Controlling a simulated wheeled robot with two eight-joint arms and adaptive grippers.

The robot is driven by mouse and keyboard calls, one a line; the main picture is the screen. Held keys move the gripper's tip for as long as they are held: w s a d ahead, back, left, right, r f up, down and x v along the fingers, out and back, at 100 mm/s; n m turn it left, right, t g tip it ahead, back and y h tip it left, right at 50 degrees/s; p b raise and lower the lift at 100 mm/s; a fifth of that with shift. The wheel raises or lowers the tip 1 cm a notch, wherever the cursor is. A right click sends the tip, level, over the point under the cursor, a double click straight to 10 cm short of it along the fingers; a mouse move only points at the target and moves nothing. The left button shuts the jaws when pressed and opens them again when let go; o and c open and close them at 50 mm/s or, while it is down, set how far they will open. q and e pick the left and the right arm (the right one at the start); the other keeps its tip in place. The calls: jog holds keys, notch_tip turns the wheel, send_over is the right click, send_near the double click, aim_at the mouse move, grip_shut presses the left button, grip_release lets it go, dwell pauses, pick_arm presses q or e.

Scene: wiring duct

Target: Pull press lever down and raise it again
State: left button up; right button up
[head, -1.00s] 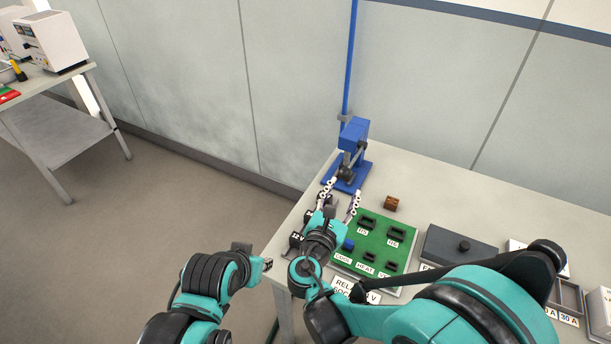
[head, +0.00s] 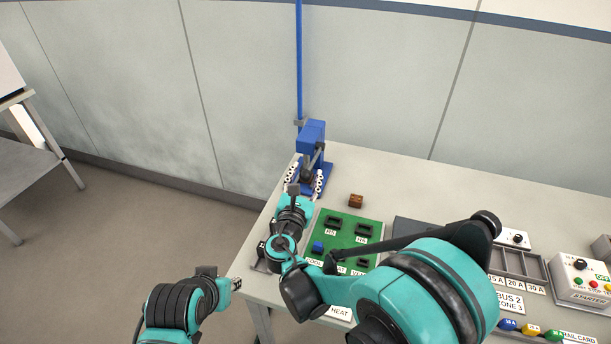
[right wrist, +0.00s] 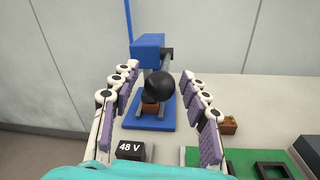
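The blue press (head: 312,136) stands at the table's back left corner. Its lever ends in a black ball knob (right wrist: 159,86), which points toward my right gripper. My right gripper (head: 305,179) is at the front of the press with its fingers spread. In the right wrist view the open fingers (right wrist: 160,98) stand left and right of the knob, with clear gaps on both sides. A brown block (right wrist: 150,108) shows behind the knob at the press base. My left gripper (head: 236,284) hangs off the table's left side; its fingers are too small to read.
A brown relay (head: 356,200) lies right of the press, behind the green socket board (head: 345,228). A "48 V" block (right wrist: 130,150) sits below the left fingers in the wrist view. A blue post (head: 299,60) rises behind the press. Trays and a control box (head: 583,278) are farther right.

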aim_at(315, 158)
grip_shut()
jog(key=shift+r, duration=0.1)
jog(key=r+g+p, duration=0.1)
jog(key=r+p, duration=0.1)
jog(key=p, duration=0.2)
jog(key=w+r+g+p, duration=0.1)
jog(key=r+g+p, duration=0.1)
jog(key=r+p, duration=0.1)
jog(key=w+r+g+y+p, duration=0.1)
jog(key=r+p, duration=0.1)
jog(key=p, duration=0.3)
jog(key=shift+d+r+m+g, duration=0.15)
jog(key=shift+d+m+g, duration=0.15)
jog(key=shift+d, duration=0.1)
jog(key=w+d+r+g+y+p, duration=0.2)
jog(key=w+r+g+p, duration=0.4)
jog(key=p, duration=0.4)
jog(key=shift+w+d+g, duration=0.4)
jog(key=shift+w+g, duration=0.1)
jog(key=shift+w, duration=0.9)
jog(key=shift+r, duration=0.1)
jog(key=shift+o, duration=1.2)
grip_release()
